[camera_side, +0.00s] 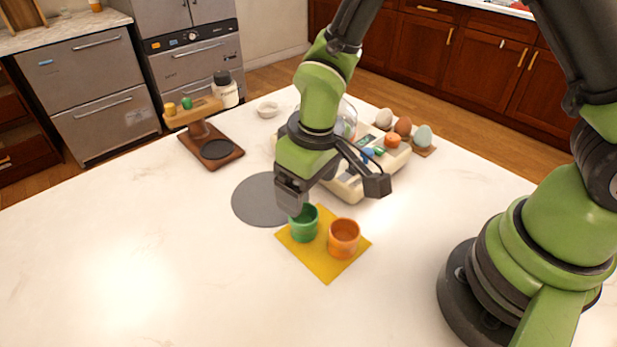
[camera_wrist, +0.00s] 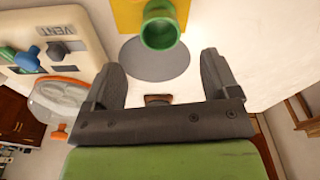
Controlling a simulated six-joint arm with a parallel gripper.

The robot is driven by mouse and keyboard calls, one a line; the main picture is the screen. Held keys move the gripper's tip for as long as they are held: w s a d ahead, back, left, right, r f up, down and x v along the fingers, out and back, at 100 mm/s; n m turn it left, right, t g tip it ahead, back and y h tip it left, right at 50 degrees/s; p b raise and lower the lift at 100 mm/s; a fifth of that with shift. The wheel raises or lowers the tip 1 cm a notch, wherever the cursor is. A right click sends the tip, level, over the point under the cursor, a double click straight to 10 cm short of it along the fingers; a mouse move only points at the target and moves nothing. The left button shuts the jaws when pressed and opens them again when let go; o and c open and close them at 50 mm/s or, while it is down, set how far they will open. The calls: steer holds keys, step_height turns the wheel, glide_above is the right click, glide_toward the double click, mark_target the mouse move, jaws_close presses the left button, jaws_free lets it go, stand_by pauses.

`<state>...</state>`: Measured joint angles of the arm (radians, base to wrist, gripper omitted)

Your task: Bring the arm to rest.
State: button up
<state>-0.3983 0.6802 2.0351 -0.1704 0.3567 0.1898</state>
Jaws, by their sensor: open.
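My gripper (camera_side: 296,206) hangs over the counter, just above and behind the green cup (camera_side: 304,224) in the side view. In the wrist view my gripper (camera_wrist: 161,66) has its two fingers spread wide with nothing between them. The green cup (camera_wrist: 160,30) shows beyond the fingertips there, apart from them. The green cup stands upright on a yellow mat (camera_side: 327,272), beside an orange cup (camera_side: 343,239). The yellow mat also shows at the top of the wrist view (camera_wrist: 127,16). The side view cannot show the exact gap between fingers and cup.
A grey round mat (camera_side: 254,203) lies behind the yellow mat. A cream machine (camera_side: 349,187) with coloured knobs stands behind my gripper, with several egg-shaped objects (camera_side: 403,127) beyond. A wooden stand (camera_side: 213,150) and a white jar (camera_side: 225,92) are back left. The front-left counter is clear.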

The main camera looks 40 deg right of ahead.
steer(key=shift+r, duration=0.4)
steer(key=s+d+r+m+t+y, duration=0.1)
steer(key=s+d+r+m, duration=0.15)
steer(key=r, duration=0.45)
steer(key=s+d+r+m+t, duration=0.1)
steer(key=d+r, duration=0.2)
steer(key=r, duration=0.4)
steer(key=s+d+r+m+t, duration=0.2)
steer(key=s+r, duration=0.4)
steer(key=s, duration=0.4)
steer(key=shift+s+d+r+m+t+y, duration=0.35)
steer(key=shift+d+t, duration=0.3)
steer(key=shift+t, duration=0.25)
